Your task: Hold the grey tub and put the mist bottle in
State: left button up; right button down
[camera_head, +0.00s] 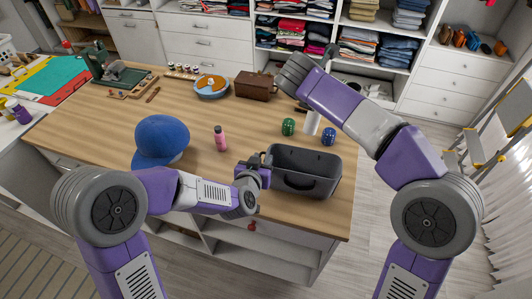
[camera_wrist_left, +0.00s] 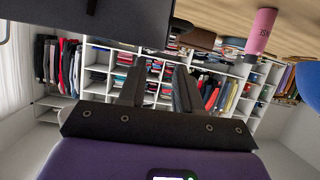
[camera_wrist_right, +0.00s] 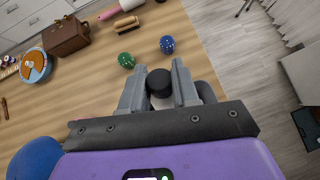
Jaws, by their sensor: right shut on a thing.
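The grey tub (camera_head: 318,184) stands on the right end of the wooden counter in the head view. Part of its dark side fills the upper left of the left wrist view (camera_wrist_left: 130,22). My left gripper (camera_head: 264,163) is at the tub's left side; its two fingers (camera_wrist_left: 157,88) are apart with nothing seen between them. My right gripper (camera_wrist_right: 162,88) is shut on the mist bottle by its black top (camera_wrist_right: 160,84). The mist bottle's white body (camera_head: 311,123) shows behind the tub in the head view, below my right arm, which hides the gripper there. I cannot tell whether the bottle touches the counter.
A green ball (camera_head: 288,127) and a blue ball (camera_head: 328,137) flank the bottle. A pink bottle (camera_head: 220,138) and a blue cap (camera_head: 162,140) stand left of the tub. A brown case (camera_head: 255,86) and a round blue dish (camera_head: 211,87) are farther back.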

pick_arm(q)
jog(key=x, duration=0.7)
jog(key=shift+f, duration=0.1)
jog(key=shift+c, duration=0.5)
grip_shut()
